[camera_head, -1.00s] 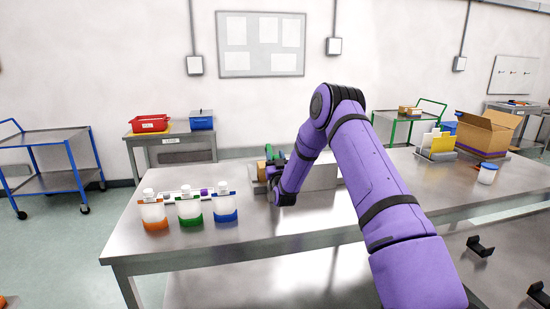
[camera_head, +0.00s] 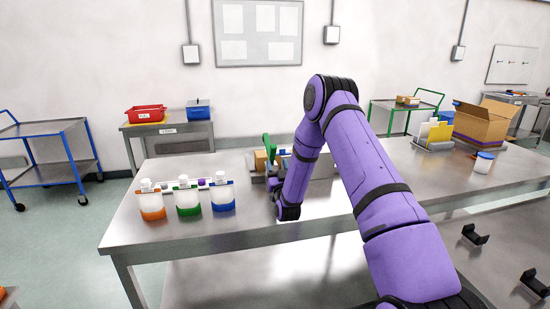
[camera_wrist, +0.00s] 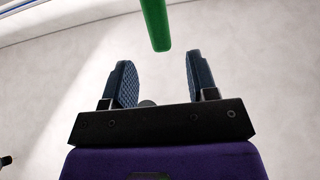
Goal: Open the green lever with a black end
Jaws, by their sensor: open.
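The green lever (camera_head: 267,147) stands up on the far part of the steel bench, left of my forearm in the head view. In the wrist view, the green lever (camera_wrist: 155,24) comes down from the top edge and ends just beyond my fingertips, roughly centred between them. Its black end cannot be made out. My gripper (camera_wrist: 160,68) is open, with its two dark ridged fingers apart and nothing between the tips. In the head view my gripper is largely hidden by my own wrist.
Three white bottles with orange, green and blue bases (camera_head: 187,200) stand at the bench's left. A tan block (camera_head: 261,160) sits beside the lever. A blue-lidded jar (camera_head: 483,163) and a cardboard box (camera_head: 484,122) stand at the right. The bench front (camera_head: 235,222) is clear.

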